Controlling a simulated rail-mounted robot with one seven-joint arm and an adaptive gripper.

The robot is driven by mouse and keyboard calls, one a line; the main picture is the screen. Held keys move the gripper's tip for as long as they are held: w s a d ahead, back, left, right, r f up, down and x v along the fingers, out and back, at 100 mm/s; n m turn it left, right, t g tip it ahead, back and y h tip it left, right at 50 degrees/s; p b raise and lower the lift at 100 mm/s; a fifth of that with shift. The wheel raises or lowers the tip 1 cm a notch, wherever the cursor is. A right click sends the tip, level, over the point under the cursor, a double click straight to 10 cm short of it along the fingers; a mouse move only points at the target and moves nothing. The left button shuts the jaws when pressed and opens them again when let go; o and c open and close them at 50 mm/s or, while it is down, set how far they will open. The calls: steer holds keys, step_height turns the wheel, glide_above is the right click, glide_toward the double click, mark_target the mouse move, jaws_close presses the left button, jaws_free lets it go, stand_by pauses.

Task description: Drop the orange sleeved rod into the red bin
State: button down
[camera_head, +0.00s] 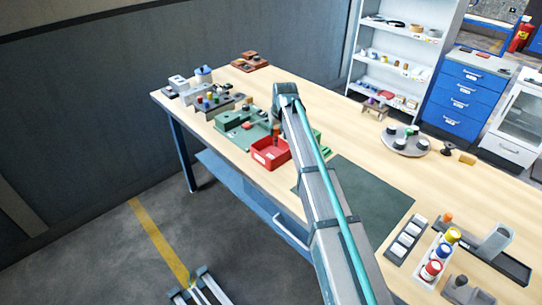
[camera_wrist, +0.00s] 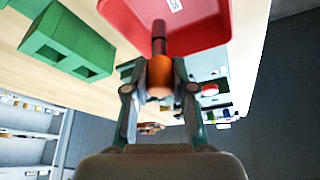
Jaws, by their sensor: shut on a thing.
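The red bin (camera_head: 270,153) stands on the workbench, to the left of my arm in the head view. In the wrist view the red bin (camera_wrist: 190,32) fills the top middle. My gripper (camera_wrist: 158,90) is shut on the orange sleeved rod (camera_wrist: 160,74). The rod's orange part sits between the fingers and its dark reddish end (camera_wrist: 159,35) points toward the bin, overlapping it in the picture. In the head view the rod (camera_head: 276,131) shows near the bin's back edge. I cannot tell how high it is above the bin floor.
A green block with openings (camera_wrist: 68,42) stands beside the bin in the wrist view. A green fixture (camera_head: 235,122) lies left of the bin in the head view. A dark mat (camera_head: 365,200) lies right of my arm. A round grey tray (camera_head: 404,142) stands further back.

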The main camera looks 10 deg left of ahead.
mark_target(276, 138)
steer(key=shift+f+b, duration=0.75)
steer(key=shift+f, duration=1.3)
steer(key=c, duration=0.9)
jaws_free()
steer(key=shift+s+r, duration=0.1)
steer(key=shift+r, duration=0.05)
steer(key=v, duration=1.1)
steer(key=shift+s+r, duration=0.1)
steer(key=shift+r, duration=0.3)
